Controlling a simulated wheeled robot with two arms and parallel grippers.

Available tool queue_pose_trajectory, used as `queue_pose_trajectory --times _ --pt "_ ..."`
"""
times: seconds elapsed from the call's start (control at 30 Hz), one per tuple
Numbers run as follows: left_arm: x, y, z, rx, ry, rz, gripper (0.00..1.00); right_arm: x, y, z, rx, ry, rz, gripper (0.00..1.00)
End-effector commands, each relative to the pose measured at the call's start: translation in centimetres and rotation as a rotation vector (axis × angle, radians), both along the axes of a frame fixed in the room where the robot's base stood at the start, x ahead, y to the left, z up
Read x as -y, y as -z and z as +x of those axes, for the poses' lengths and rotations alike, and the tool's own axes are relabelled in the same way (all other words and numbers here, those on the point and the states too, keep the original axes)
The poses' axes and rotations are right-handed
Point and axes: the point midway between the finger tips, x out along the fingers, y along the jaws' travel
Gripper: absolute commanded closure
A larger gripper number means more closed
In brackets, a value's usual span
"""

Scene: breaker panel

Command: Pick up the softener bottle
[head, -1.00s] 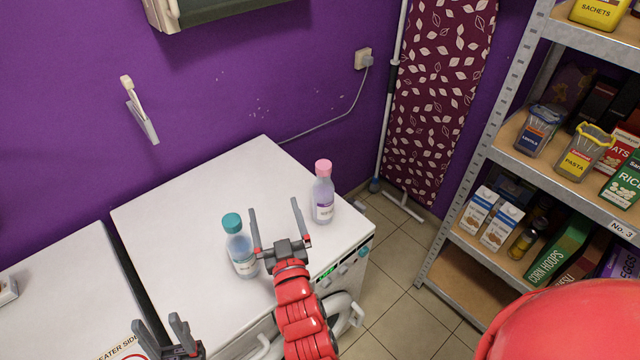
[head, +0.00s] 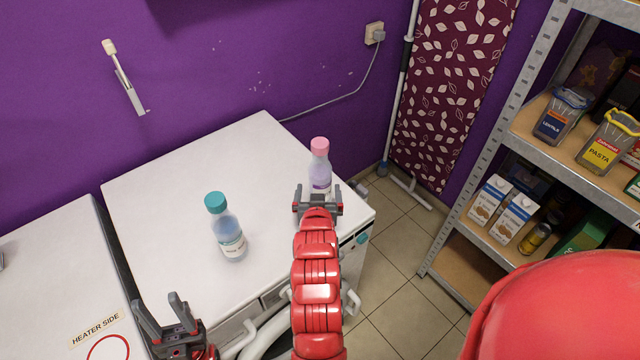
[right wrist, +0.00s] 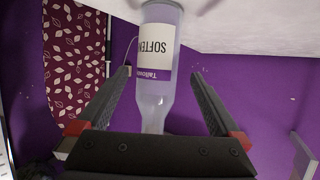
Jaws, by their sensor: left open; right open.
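The softener bottle (head: 319,172) has a pink cap and a pale lilac body. It stands upright on the white machine top, its lower part hidden by my right gripper. In the right wrist view the bottle (right wrist: 157,60) appears upside down, with the word "SOFTE..." on its label. My right gripper (head: 318,196) is open at the bottle's near side. In the right wrist view its fingers (right wrist: 159,78) show to either side of the bottle; no contact is visible. My left gripper (head: 158,312) is open and empty at the lower left, in front of the machines.
A teal-capped bottle (head: 226,230) stands left of the softener on the same white machine (head: 170,190). Another white appliance (head: 45,260) is at the left. A metal shelf unit (head: 478,165) with groceries stands at the right. An ironing board (head: 450,90) leans by the wall.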

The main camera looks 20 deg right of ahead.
Motion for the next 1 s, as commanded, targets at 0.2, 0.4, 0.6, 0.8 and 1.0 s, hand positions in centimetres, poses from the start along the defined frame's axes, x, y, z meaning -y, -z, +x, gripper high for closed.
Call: queue_pose_trajectory --times 0.2,0.4,0.6,0.8,1.0 --pt "0.0 -0.8 0.0 0.000 0.000 0.000 0.50 1.0 1.0 2.5 -0.001 0.002 0.000 0.00" --pt "0.0 -1.1 0.0 0.000 0.000 0.000 0.50 1.2 1.5 3.3 0.000 0.000 -0.001 0.00" --pt "0.0 -2.4 0.0 0.000 0.000 0.000 0.50 2.1 2.6 5.0 -0.001 0.001 -0.001 0.00" --pt "0.0 -2.9 0.0 0.000 0.000 0.000 0.50 2.7 3.6 6.8 0.003 0.000 0.000 0.00" --pt "0.0 -2.9 0.0 0.000 0.000 0.000 0.50 2.8 4.1 7.2 0.000 -0.002 0.001 0.00"
